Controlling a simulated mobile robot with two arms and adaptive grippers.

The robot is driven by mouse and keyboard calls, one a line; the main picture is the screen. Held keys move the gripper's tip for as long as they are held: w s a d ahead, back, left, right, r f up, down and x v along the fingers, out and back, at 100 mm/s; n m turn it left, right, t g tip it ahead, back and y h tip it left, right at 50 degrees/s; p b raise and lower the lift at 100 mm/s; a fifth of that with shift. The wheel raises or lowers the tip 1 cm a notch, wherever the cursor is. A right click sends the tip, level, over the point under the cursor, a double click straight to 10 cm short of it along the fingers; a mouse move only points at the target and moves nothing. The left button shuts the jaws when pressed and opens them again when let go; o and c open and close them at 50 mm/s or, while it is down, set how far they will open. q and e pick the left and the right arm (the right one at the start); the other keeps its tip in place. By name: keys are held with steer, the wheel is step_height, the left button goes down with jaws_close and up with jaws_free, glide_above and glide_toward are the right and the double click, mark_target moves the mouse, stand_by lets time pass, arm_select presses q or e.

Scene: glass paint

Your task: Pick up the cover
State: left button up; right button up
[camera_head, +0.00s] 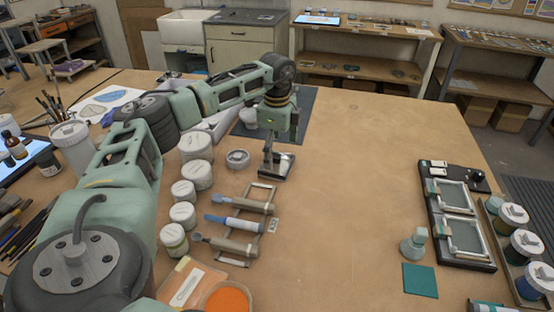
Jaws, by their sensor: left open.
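Nothing in view can be singled out for certain as the cover. A small round container with a grey lid-like top (237,159) stands on the table, just left of my left gripper. White lidded jars (196,174) stand in a row further left. My left gripper (273,168) points down over the middle of the table, open, with its fingers low near the table top. I cannot tell whether the fingers touch anything. My left arm hides part of the table's left side. My right gripper is not in view.
A wooden rack (263,191) with several tools lies in front of the gripper. An orange tub (228,298) sits at the front. Framed panels on a black tray (457,222) and paint jars (525,245) stand right. The table's middle right is clear.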

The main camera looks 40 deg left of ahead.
mark_target(277, 162)
arm_select(q)
steer(key=shift+w+f, duration=0.1)
steer(key=shift+f, duration=1.25)
steer(key=c, duration=1.3)
